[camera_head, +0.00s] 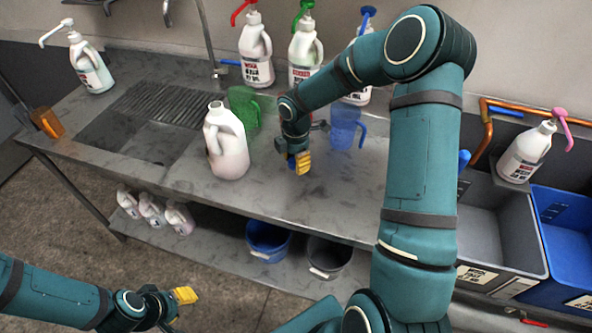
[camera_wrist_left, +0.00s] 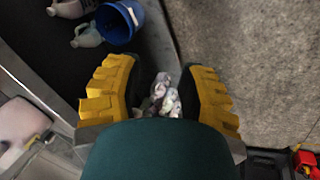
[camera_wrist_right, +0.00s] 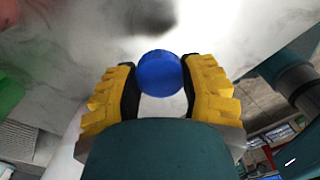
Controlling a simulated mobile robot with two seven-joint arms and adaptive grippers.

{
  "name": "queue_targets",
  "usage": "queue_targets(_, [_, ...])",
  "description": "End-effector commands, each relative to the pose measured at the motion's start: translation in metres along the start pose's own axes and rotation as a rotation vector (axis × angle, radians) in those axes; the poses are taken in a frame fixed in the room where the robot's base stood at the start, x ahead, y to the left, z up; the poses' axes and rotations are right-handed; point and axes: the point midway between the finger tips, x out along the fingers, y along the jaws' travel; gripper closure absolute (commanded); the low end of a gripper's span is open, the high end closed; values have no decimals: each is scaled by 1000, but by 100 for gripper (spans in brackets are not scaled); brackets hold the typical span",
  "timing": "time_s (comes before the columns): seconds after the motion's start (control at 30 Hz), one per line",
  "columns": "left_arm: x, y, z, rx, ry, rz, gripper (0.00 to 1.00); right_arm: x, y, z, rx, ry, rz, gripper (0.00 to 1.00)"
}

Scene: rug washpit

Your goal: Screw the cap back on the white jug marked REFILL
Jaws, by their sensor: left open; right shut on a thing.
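A white jug (camera_head: 226,145) with a handle stands upright on the steel counter, its mouth open and uncapped; no REFILL marking is readable on the side facing me. My right gripper (camera_head: 299,164) is just right of the jug, low over the counter and apart from it. It is shut on a round blue cap (camera_wrist_right: 160,73), which shows between the fingertips in the right wrist view; in the head view the fingers mostly hide the cap. My left gripper (camera_head: 184,296) is open and empty, out in front of the counter and well away from the jug.
A green pitcher (camera_head: 243,107) and a blue pitcher (camera_head: 345,127) stand behind my right gripper. Several pump bottles (camera_head: 255,55) line the back. A sink (camera_head: 130,137) lies left of the jug. Small jugs (camera_head: 180,218) and buckets (camera_head: 268,240) sit on the lower shelf.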

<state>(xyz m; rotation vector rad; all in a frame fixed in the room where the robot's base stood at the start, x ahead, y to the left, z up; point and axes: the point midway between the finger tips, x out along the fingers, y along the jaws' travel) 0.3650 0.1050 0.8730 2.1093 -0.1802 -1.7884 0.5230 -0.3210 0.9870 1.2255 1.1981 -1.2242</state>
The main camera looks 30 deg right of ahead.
Motion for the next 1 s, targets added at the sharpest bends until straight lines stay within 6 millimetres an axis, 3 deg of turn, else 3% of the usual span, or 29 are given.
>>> queue_targets(0.2, [-2, 1, 0, 0, 0, 1, 61, -28, 0, 0, 0, -1, 0, 67])
queue_targets(0.6, [-2, 1, 0, 0, 0, 1, 61, -32, 0, 0, 1, 0, -1, 67])
queue_targets(0.67, [-2, 1, 0, -1, 0, 0, 44, -32, 0, 0, 1, 0, -1, 67])
queue_targets(0.73, [-2, 0, -1, -10, -2, -3, 44, -33, 1, 0, 13, 0, 0, 67])
queue_targets(0.87, [-1, -2, -6, -78, -14, -25, 44, -37, 11, 0, 112, -1, 1, 67])
queue_targets(1.0, [0, -2, -19, -251, -42, -64, 44, -49, 31, -2, 348, 0, 4, 67])
